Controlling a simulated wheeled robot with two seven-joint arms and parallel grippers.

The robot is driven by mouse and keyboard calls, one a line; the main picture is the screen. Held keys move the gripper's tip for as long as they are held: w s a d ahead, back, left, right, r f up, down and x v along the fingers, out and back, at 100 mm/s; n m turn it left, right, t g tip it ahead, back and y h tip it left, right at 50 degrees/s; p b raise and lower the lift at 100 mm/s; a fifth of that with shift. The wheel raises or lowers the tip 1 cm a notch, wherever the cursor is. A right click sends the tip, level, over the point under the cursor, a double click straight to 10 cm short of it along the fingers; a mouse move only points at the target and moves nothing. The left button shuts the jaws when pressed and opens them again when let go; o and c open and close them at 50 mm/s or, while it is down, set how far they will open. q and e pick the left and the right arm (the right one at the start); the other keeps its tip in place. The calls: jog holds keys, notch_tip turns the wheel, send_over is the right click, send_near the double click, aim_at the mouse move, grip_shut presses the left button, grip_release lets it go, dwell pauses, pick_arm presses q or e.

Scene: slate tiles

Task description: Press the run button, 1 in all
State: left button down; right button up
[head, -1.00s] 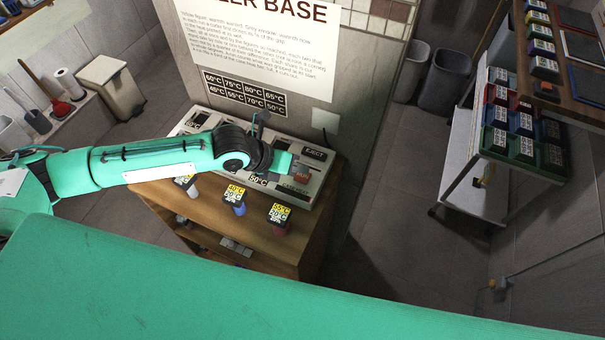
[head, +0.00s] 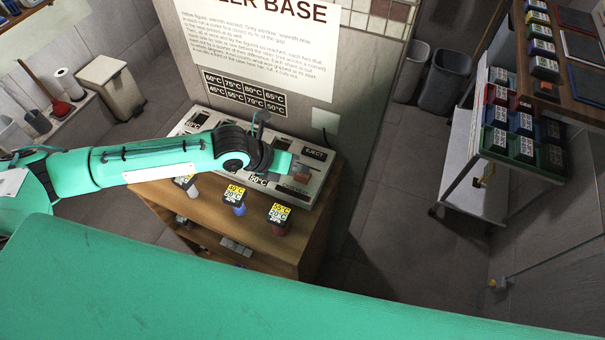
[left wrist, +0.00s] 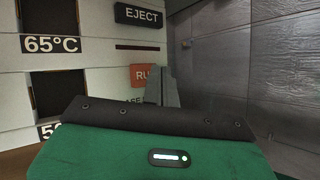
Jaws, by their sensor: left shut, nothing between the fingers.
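The red run button (left wrist: 140,75) is on the pale front panel (left wrist: 95,85), below the black EJECT button (left wrist: 139,15), in the left wrist view. My left gripper (left wrist: 163,85) is shut and empty, its grey fingers at the right edge of the run button and hiding part of its lettering. In the head view the left gripper (head: 300,167) is over the run button (head: 301,178), covering much of it. I cannot tell whether the fingertips touch the button. My right gripper is not in view.
Small labelled pots, such as the red one (head: 279,218) and the blue one (head: 237,200), stand on the wooden ledge (head: 215,217) in front of the panel. A cart with coloured bins (head: 510,146) stands at the right. Floor between is clear.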

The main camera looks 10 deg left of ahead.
pick_arm(q)
jog(key=shift+f, duration=0.1)
jog(key=shift+f, duration=0.3)
jog(key=shift+f+b, duration=0.4)
jog(key=shift+f, duration=0.1)
dwell(0.6)
dwell(0.3)
jog(key=shift+r+p, duration=0.85)
jog(key=shift+r, duration=0.1)
